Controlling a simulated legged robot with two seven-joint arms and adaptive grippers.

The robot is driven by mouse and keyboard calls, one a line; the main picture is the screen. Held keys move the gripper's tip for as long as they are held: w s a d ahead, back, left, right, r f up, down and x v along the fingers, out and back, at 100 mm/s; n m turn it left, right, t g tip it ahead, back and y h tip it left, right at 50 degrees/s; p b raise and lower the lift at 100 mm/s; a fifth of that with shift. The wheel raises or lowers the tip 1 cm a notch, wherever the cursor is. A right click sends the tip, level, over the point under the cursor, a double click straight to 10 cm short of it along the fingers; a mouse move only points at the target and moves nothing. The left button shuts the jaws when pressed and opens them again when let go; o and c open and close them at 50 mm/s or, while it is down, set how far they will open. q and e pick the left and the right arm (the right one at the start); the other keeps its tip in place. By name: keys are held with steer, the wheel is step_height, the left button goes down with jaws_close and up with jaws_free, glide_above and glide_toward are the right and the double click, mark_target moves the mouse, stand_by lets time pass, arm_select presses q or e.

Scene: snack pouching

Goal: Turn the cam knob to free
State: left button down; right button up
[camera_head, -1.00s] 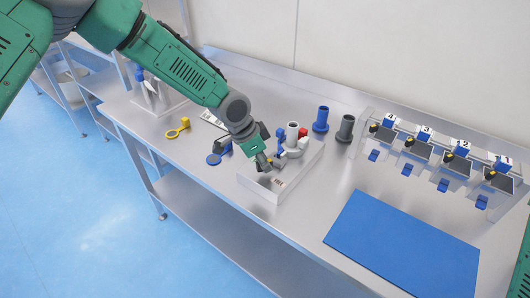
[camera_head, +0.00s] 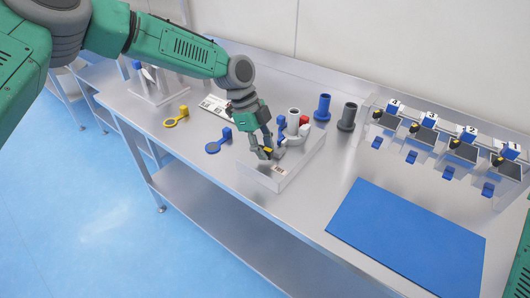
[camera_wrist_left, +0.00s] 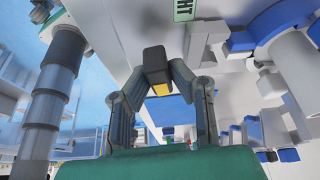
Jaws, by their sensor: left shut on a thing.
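My left gripper (camera_head: 268,152) reaches down onto a pale fixture (camera_head: 262,178) with a raised clear rim. In the left wrist view its two fingers (camera_wrist_left: 158,82) close around a dark knob (camera_wrist_left: 155,60) with a yellow mark. A bit of yellow also shows between the fingers in the head view. The fingers hide much of the knob, and I cannot read its setting. On the fixture behind the gripper are a grey upright cylinder (camera_head: 293,117), a red part (camera_head: 304,120) and a blue part (camera_head: 281,122). My right gripper is out of view.
A blue cup (camera_head: 322,107) and a dark grey cup (camera_head: 346,116) stand behind the fixture. A blue mat (camera_head: 405,238) lies at the right front, below a rack of numbered dispensers (camera_head: 440,140). Blue (camera_head: 215,146) and yellow (camera_head: 174,120) scoop-like tools lie left.

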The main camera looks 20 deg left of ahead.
arm_select(q)
steer(key=shift+a+f+m, duration=0.1)
steer(key=shift+f+m, duration=0.1)
steer(key=shift+m, duration=0.4)
steer(key=shift+g+b, duration=0.3)
steer(key=c, duration=1.4)
jaws_free()
steer(key=shift+c, duration=0.2)
steer(key=shift+w, duration=0.15)
steer(key=shift+a+r, duration=0.15)
steer(key=shift+r, duration=0.35)
steer(key=v, duration=1.1)
steer(key=shift+w, duration=0.15)
